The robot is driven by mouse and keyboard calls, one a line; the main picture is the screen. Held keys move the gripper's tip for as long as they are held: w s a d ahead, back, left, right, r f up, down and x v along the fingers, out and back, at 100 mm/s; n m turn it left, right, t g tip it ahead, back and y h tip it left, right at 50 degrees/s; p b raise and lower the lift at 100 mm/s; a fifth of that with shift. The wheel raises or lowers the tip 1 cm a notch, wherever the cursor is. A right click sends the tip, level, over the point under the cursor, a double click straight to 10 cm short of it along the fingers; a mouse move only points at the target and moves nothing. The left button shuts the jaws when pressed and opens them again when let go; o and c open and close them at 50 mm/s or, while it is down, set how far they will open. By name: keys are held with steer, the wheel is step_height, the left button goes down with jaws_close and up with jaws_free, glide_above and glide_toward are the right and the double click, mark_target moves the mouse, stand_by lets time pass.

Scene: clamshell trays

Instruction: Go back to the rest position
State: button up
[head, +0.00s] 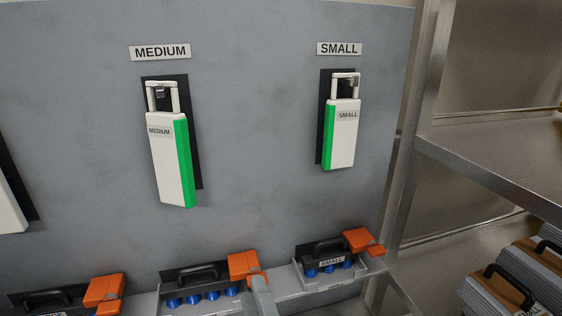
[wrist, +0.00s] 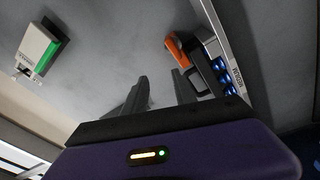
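My gripper (wrist: 159,75) shows in the wrist view with its two dark fingers apart and only grey panel between them. It is open and empty. A tray with a black handle, an orange part and blue pieces (wrist: 220,72) lies just right of the fingers. In the head view a grey bar (head: 263,296) rises at the bottom beside the middle tray's orange latch (head: 243,267); I cannot tell if it is my finger. The rest of my arm is hidden there.
A grey panel (head: 255,150) carries white-and-green units labelled MEDIUM (head: 168,165) and SMALL (head: 341,135). Trays with blue pieces stand on the ledge below, one labelled SMALL (head: 332,261). A metal shelf (head: 490,180) and grey cases (head: 500,290) are at right.

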steer(key=s+d+f+m+g+h+b, duration=0.1)
steer(key=s+d+f+m+h, duration=0.1)
steer(key=s+d+f+m, duration=0.3)
steer(key=s+d+f+m+g+h+b, duration=0.1)
steer(key=s+d+f+m, duration=0.3)
steer(key=s+d, duration=0.7)
steer(key=s+d+f+m+g+h+b, duration=0.1)
steer(key=s+d+f+m, duration=0.4)
steer(key=s, duration=1.1)
steer(key=d+m+h+b, duration=0.1)
steer(key=d+m+h, duration=0.1)
steer(key=d+m, duration=0.1)
steer(key=shift+s+d+f+h, duration=0.2)
steer(key=shift+s+f+h, duration=0.1)
steer(key=shift+s+f, duration=0.1)
steer(key=shift+d, duration=0.15)
